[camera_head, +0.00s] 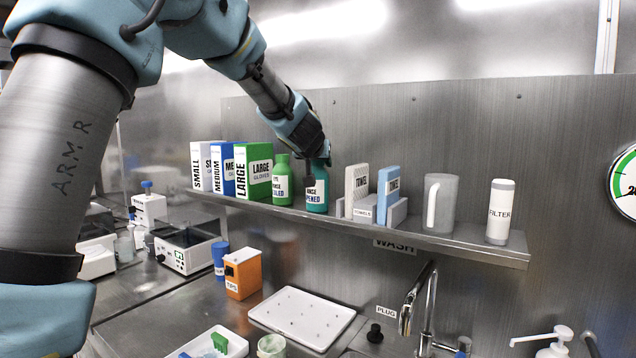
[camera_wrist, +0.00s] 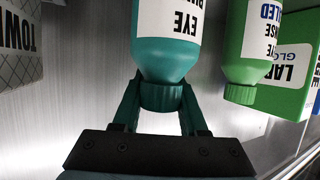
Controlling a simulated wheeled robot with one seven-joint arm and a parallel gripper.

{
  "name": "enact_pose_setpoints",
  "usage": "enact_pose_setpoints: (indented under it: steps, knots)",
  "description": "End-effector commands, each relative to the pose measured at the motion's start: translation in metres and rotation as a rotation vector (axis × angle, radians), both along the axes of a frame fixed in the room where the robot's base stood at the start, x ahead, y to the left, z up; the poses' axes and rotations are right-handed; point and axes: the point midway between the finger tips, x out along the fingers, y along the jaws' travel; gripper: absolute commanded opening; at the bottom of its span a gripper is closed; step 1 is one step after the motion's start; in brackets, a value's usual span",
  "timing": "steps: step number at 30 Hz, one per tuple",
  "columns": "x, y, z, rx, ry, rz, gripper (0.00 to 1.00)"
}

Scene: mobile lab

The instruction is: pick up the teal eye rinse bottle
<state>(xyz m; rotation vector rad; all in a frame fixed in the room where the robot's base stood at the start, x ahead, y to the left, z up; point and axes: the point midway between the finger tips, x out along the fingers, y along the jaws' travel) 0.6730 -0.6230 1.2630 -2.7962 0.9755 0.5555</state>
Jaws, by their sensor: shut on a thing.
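The teal eye rinse bottle (camera_head: 317,190) stands on the wall shelf, with a white label that is partly readable. My gripper (camera_head: 318,158) reaches down to its top from above. In the wrist view, which shows the bottle (camera_wrist: 167,55) upside down, my gripper (camera_wrist: 161,100) has its two fingers shut on either side of the ribbed teal cap. The bottle looks upright, and I cannot tell whether its base is clear of the shelf.
A green bottle (camera_head: 282,182) stands close by on the left, beside glove boxes (camera_head: 254,172). Towel boxes (camera_head: 357,186) stand close on the right. Further right on the shelf (camera_head: 460,240) are a jug (camera_head: 440,203) and a filter cylinder (camera_head: 500,212).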

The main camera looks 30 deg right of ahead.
Motion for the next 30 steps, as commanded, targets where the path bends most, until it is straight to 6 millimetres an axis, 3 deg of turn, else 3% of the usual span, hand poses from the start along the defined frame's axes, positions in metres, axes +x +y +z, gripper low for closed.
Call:
enact_pose_setpoints:
  steps: [5,18,24,30]
  knots:
    - [0.000,-0.001,0.011,0.000,-0.001,-0.001,0.00]
    - [-0.001,-0.001,0.085,-0.001,0.000,-0.002,0.00]
    - [0.000,0.000,0.099,-0.001,-0.001,0.000,0.00]
    - [0.000,0.000,0.101,-0.001,-0.001,-0.001,0.00]
